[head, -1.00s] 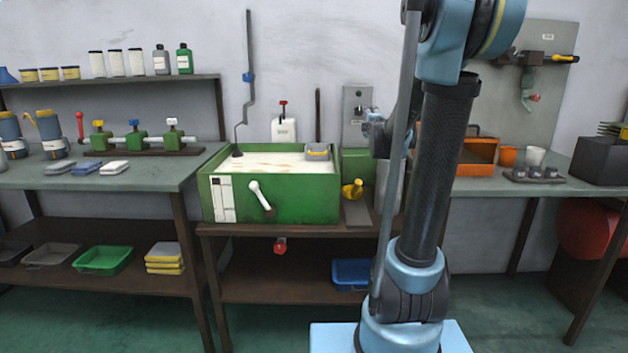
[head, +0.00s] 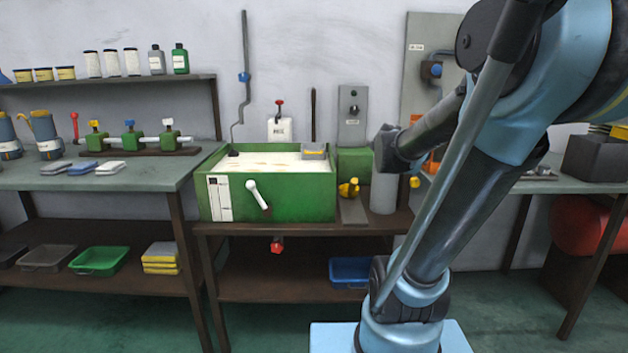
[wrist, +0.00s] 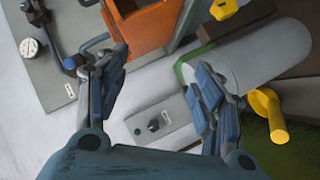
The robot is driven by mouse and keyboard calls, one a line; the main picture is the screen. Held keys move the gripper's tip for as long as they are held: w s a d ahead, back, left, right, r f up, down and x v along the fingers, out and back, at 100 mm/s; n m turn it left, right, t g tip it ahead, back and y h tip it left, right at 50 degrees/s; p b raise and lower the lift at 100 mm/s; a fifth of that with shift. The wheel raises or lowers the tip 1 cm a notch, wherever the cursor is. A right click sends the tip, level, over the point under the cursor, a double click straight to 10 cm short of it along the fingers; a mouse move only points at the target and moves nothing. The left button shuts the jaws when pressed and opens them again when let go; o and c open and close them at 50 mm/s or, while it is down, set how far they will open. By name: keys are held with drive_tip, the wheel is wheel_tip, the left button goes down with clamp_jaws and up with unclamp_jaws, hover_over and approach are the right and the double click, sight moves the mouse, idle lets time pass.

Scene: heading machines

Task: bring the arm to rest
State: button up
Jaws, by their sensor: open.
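My gripper (wrist: 160,92) shows in the wrist view with its two fingers spread wide apart. It is open, and nothing is held between the fingers. A grey wall plate with a dark knob (wrist: 160,122) shows beyond the gap between them. In the head view my arm leans over to the right and its forearm reaches back left, in front of the wall. I cannot make out the fingertips there.
A grey cylinder (head: 384,192) stands beside a yellow-handled valve (head: 349,188) and the green tank (head: 290,205). In the wrist view an orange box (wrist: 155,22) lies beyond the left finger. The left bench (head: 130,178) holds valves and pads.

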drive_tip(key=s+a+f+m+g+y, duration=0.2)
drive_tip(key=s+f+m+g+y, duration=0.3)
drive_tip(key=s+f, duration=0.9)
drive_tip(key=s+a+f+g+y, duration=0.1)
drive_tip(key=s+a+f+g, duration=0.1)
drive_tip(key=s+a+f, duration=0.2)
drive_tip(key=s+a+f+g+y, duration=0.1)
drive_tip(key=s+a+f+g, duration=0.2)
drive_tip(key=s+a, duration=0.3)
drive_tip(key=s+f, duration=0.1)
drive_tip(key=s, duration=0.3)
drive_tip(key=shift+s+f+y, duration=0.15)
drive_tip(key=shift+s+y, duration=0.15)
drive_tip(key=shift+w+f+g, duration=0.2)
drive_tip(key=shift+w+g, duration=0.1)
drive_tip(key=shift+w, duration=0.2)
